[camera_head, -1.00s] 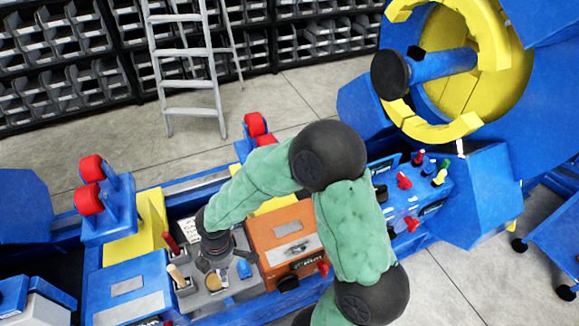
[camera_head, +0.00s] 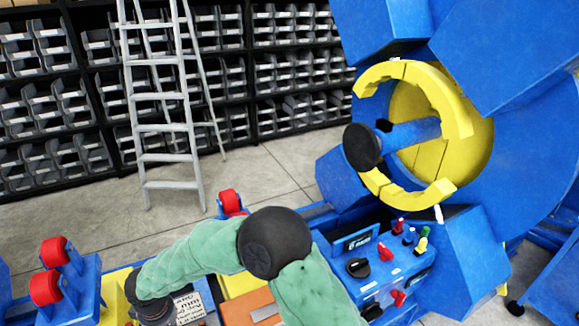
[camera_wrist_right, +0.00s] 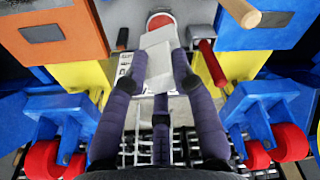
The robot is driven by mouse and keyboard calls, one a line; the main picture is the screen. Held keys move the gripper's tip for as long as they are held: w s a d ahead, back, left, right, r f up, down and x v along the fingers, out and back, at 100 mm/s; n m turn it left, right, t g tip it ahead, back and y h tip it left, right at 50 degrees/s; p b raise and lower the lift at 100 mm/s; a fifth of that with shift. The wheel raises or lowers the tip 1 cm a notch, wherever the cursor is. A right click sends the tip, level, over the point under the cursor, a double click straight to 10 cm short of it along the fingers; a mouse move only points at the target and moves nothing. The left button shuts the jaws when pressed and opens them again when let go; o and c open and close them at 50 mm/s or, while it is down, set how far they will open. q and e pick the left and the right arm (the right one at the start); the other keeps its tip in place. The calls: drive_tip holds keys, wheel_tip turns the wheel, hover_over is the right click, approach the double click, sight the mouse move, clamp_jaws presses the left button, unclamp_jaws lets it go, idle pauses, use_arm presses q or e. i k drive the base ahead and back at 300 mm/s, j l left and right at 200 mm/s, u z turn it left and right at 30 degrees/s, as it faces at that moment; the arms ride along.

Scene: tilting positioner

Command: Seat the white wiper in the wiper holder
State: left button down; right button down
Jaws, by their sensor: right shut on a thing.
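A white flat piece, which I take for the white wiper (camera_wrist_right: 159,70), is between the purple fingers of my right gripper (camera_wrist_right: 152,62) in the right wrist view. The gripper is shut on it. In the head view my right wrist (camera_head: 153,306) is at the bottom left, beside a white printed card (camera_head: 190,308), and its fingertips are out of view. I cannot pick out the wiper holder for certain. My left gripper is in neither view.
A red-handled tool (camera_wrist_right: 210,62) and a wooden handle (camera_wrist_right: 242,12) stand close to the gripper. An orange box (camera_wrist_right: 50,35) and red rollers (camera_wrist_right: 290,142) lie around it. A control panel (camera_head: 380,265) with coloured knobs and the yellow-ringed positioner (camera_head: 455,110) are to the right.

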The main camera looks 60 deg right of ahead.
sight(384, 128)
drive_tip(key=k+l+z, duration=0.1)
drive_tip(key=l, duration=0.45)
drive_tip(key=k+l, duration=0.2)
drive_tip(key=l, duration=0.35)
drive_tip(key=k+l+z, duration=0.15)
drive_tip(key=l, duration=0.4)
drive_tip(key=l+z, duration=0.1)
drive_tip(key=l, duration=0.45)
drive_tip(key=k, duration=0.05)
